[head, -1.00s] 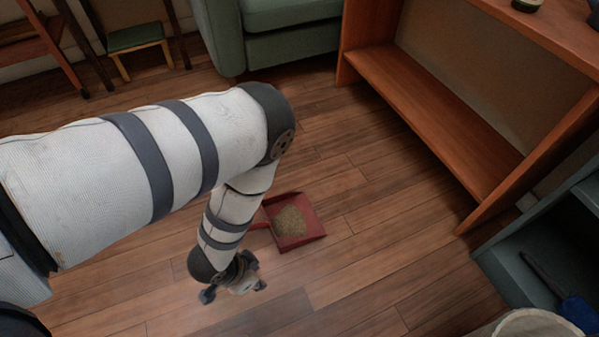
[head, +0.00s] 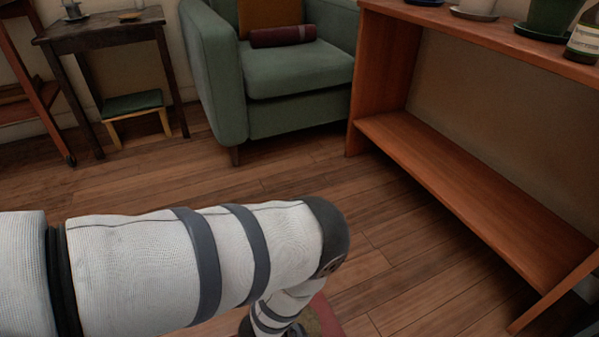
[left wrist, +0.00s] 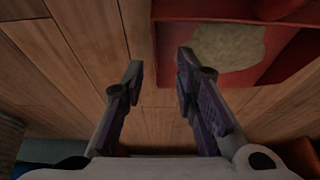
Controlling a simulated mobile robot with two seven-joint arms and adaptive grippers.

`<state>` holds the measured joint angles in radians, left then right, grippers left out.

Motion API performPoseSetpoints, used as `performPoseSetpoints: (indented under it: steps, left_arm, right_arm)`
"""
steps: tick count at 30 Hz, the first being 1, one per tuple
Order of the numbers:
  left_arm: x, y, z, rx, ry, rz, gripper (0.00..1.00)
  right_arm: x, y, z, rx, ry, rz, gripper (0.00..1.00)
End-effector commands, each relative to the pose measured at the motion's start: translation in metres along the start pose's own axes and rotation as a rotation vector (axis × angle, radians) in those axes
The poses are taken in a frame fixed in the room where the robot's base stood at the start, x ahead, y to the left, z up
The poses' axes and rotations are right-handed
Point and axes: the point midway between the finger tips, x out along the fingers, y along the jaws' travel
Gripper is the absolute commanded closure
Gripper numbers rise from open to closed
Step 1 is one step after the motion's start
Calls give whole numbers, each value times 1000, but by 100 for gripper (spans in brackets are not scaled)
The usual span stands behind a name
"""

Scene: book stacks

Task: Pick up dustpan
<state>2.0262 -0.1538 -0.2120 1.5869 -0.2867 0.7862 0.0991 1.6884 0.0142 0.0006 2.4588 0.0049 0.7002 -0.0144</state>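The red dustpan (left wrist: 283,48) lies on the wooden floor at the upper right of the left wrist view, with a heap of beige debris (left wrist: 228,46) in it. In the head view only a strip of the dustpan (head: 328,318) shows at the bottom edge, beside my left arm. My left gripper (left wrist: 158,70) is open and empty, with bare floor between its fingers. Its right finger overlaps the dustpan's near-left part in the picture; I cannot tell if they touch. The left gripper is below the head view's edge. My right gripper is in neither view.
A green armchair (head: 297,72) stands at the back, and a low wooden shelf (head: 470,185) runs along the right. A dark side table (head: 100,27) and a small green-topped stool (head: 133,104) are at the left. Open floor lies between.

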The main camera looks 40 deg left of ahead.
Motion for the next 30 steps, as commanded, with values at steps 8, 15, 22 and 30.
performPoseSetpoints:
  steps: [8, 15, 22, 30]
  left_arm:
    - [50, 6, -2, 0, 1, 0, 73]
    - [53, 6, -4, 0, 1, -1, 73]
    - [53, 6, -4, 0, 1, -1, 100]
    - [53, 6, -4, 1, 3, -1, 100]
  right_arm:
    - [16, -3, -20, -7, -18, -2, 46]
    - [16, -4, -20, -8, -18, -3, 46]
    - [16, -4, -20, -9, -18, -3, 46]
    - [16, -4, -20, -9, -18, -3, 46]
